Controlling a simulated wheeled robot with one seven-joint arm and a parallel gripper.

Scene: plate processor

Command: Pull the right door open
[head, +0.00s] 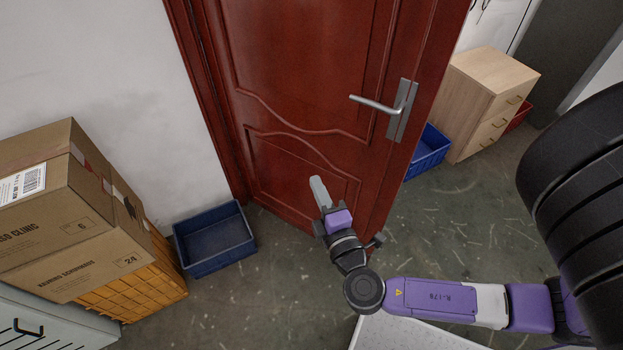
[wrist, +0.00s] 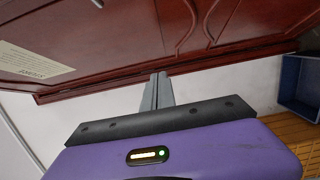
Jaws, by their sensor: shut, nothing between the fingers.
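The red-brown panelled door (head: 300,60) fills the upper middle of the head view. Its silver lever handle (head: 375,104) sits on a metal plate near the door's right edge. Past that edge I see floor and furniture, so the door appears to stand open, by how much I cannot tell. My gripper (head: 319,187) is shut and empty, in front of the door's lower panel, below and left of the handle and apart from it. In the wrist view the closed fingers (wrist: 158,92) point toward the door (wrist: 115,35); contact is unclear. A bit of metal, likely the handle, shows at the top edge.
A dark blue bin (head: 214,241) stands on the floor left of the door. Cardboard boxes (head: 75,215) rest on an orange crate (head: 133,290) farther left. Right of the door are a blue bin (head: 428,152) and a wooden drawer cabinet (head: 485,98).

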